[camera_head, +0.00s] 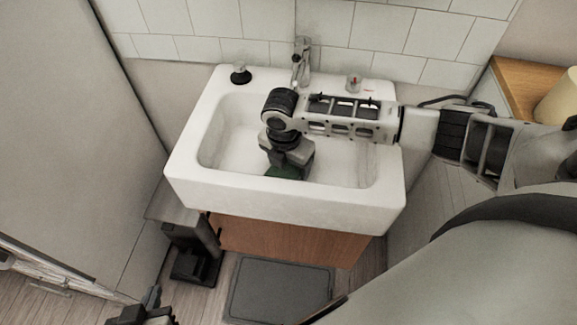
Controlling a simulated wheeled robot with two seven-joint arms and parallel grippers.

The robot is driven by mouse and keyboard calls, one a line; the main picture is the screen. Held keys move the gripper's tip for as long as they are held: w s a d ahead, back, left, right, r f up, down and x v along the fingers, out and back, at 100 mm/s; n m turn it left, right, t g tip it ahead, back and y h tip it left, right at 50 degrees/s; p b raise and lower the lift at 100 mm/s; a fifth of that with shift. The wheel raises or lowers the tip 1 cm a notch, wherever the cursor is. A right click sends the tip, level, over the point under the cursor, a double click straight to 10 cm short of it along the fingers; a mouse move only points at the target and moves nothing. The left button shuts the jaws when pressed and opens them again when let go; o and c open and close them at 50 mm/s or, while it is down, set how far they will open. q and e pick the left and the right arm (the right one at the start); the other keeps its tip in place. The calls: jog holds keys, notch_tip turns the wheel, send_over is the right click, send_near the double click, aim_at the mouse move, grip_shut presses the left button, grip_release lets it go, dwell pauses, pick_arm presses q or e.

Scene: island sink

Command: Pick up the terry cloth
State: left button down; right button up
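The terry cloth appears as a dark green patch (288,172) at the bottom of the white sink basin, mostly covered by my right gripper. My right arm reaches in from the right over the sink. My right gripper (289,160) points down into the basin, directly above or touching the green cloth. Its fingertips are hidden by its own body, so I cannot tell whether they hold the cloth. My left gripper (145,312) is low at the bottom left edge, partly cut off and away from the sink. Its opening is not clear.
The white sink (290,207) has raised walls around the basin. A chrome faucet (302,60) stands at its back, with a black stopper (240,74) on the rear left rim. A black bin-like object (192,255) stands on the floor at the left. A grey mat (278,290) lies in front.

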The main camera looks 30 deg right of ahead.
pick_arm(q)
jog(key=shift+s+f, duration=0.1)
jog(key=shift+s, duration=0.1)
pick_arm(e)
jog(key=shift+r, duration=0.1)
jog(key=shift+r, duration=0.2)
pick_arm(q)
jog(key=shift+a+r+p, duration=0.2)
jog(key=shift+r+p, duration=0.4)
jog(key=shift+p, duration=0.7)
pick_arm(e)
notch_tip(320, 180, up, 28)
jog(key=shift+f, duration=0.25)
